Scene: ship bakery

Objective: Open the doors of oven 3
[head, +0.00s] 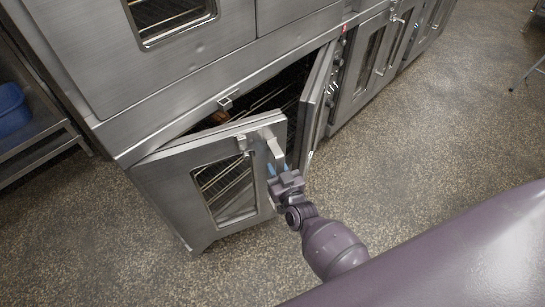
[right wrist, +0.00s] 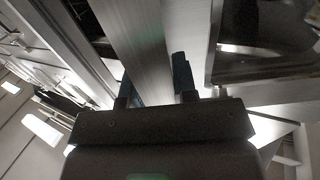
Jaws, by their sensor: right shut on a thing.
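The lower steel oven has two doors, both standing partly open. Its left door (head: 165,190), with a window (head: 228,190), is swung outward toward the front. Its right door (head: 317,100) is also ajar, seen nearly edge-on behind my gripper. Dark racks (head: 275,97) show in the gap between them. My right gripper (head: 277,168) is at the free edge of the left door, shut on the door handle (head: 273,147). In the right wrist view the flat metal handle (right wrist: 140,50) runs between my two fingers (right wrist: 155,85). No label with the oven's number is readable.
Another oven with a window (head: 170,15) is above. More steel ovens (head: 375,55) continue to the right. A metal rack with a blue bin (head: 12,108) stands at the left. The speckled floor (head: 430,130) in front and to the right is clear.

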